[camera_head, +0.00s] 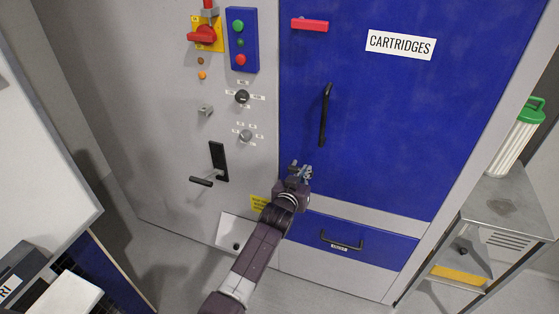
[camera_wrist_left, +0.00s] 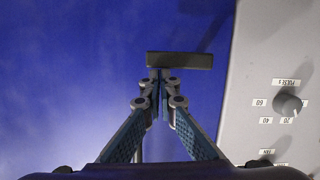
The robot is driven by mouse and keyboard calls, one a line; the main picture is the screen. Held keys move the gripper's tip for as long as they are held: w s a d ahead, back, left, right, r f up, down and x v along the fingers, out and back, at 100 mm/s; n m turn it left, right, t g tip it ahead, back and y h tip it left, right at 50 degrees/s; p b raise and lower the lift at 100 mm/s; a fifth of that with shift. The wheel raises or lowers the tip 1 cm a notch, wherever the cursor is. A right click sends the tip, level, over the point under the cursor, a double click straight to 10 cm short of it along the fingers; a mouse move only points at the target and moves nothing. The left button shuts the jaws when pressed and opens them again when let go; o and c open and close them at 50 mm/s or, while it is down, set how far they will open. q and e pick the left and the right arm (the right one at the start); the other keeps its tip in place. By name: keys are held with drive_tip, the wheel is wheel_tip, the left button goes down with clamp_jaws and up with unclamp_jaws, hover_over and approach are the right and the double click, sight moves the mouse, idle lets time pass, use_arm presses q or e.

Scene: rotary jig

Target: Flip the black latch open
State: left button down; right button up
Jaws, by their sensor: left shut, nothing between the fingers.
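The black latch (camera_wrist_left: 180,60) shows in the left wrist view as a short dark bar lying crosswise on the blue door, just beyond my fingertips. My left gripper (camera_wrist_left: 160,76) is shut and empty, its tips overlapping the lower edge of the bar in that view. I cannot tell whether they touch it. In the head view my left gripper (camera_head: 307,172) is at the left edge of the blue door (camera_head: 390,140), below the long black door handle (camera_head: 325,115). There I cannot make out the latch, and the gripper seems to cover it. My right gripper is not in view.
A red latch (camera_head: 310,25) sits at the door's top left. A black-plated lever (camera_head: 218,162) projects from the grey panel left of my gripper, below knobs (camera_head: 242,97). A drawer handle (camera_head: 342,243) is below. A metal stand (camera_head: 508,205) stands at the right.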

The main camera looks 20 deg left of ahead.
use_arm(q)
drive_tip(key=s+r+p, duration=0.2)
drive_tip(key=s+r, duration=0.4)
drive_tip(key=s, duration=0.3)
drive_tip(key=shift+s+a+r, duration=0.15)
drive_tip(key=shift+s+r, duration=0.05)
drive_tip(key=shift+s, duration=0.1)
idle(0.4)
idle(0.3)
